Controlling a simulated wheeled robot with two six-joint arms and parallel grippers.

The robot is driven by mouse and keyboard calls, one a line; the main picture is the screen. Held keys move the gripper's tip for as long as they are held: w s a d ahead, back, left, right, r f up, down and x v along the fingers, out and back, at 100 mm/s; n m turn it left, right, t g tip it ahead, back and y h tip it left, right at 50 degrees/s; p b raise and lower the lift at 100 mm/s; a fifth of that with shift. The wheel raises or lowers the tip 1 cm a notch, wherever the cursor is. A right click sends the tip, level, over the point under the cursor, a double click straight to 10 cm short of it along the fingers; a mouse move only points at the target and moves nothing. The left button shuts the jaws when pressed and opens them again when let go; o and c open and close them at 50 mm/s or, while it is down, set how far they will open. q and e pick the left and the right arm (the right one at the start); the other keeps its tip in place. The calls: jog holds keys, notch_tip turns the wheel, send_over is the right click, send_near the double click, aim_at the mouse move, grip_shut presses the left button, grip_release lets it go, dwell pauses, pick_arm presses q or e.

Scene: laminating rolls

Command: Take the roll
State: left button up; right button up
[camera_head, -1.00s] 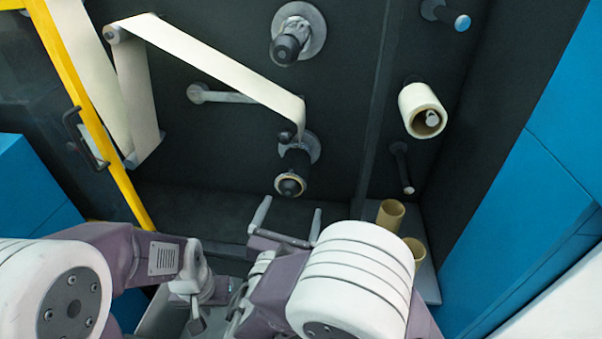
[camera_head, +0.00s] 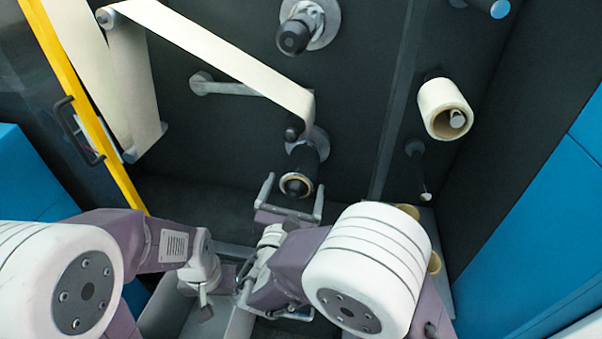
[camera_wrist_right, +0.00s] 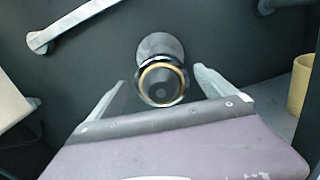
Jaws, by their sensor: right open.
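A dark roll with a thin tan core ring (camera_head: 300,168) sits on the lower middle spindle of the dark wall. In the right wrist view, its round end (camera_wrist_right: 162,84) faces me. My right gripper (camera_head: 294,184) is open, one finger to each side of the roll's near end, with nothing gripped. In the wrist view, gaps show between the roll and both fingers. A cream roll (camera_head: 441,100) hangs on a peg to the right. My left gripper (camera_head: 205,304) hangs low at the left; its fingers are not clear.
A cream web (camera_head: 220,50) runs over rollers down to the lower spindle. An empty-looking upper spindle (camera_head: 295,36) and a bare peg (camera_head: 419,168) stick out. Tan tubes (camera_head: 435,263) stand low on the right, partly behind my arm. A yellow frame (camera_head: 88,110) edges the left.

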jog(key=shift+w+d+f+b, duration=0.1)
jog(key=shift+w+b, duration=0.2)
jog(key=shift+w, duration=0.15)
jog(key=w, duration=0.2)
jog(key=w+d+b, duration=0.1)
jog(key=w, duration=0.1)
jog(key=shift+f, duration=0.1)
jog(key=shift+w, duration=0.15)
jog(key=c, duration=1.8)
jog(key=shift+r+p, duration=0.3)
jog(key=shift+s+a, duration=0.15)
jog(key=shift+s, duration=0.15)
jog(key=s+a+p, duration=0.3)
jog(key=s, duration=1.4)
jog(key=shift+s+a, duration=0.15)
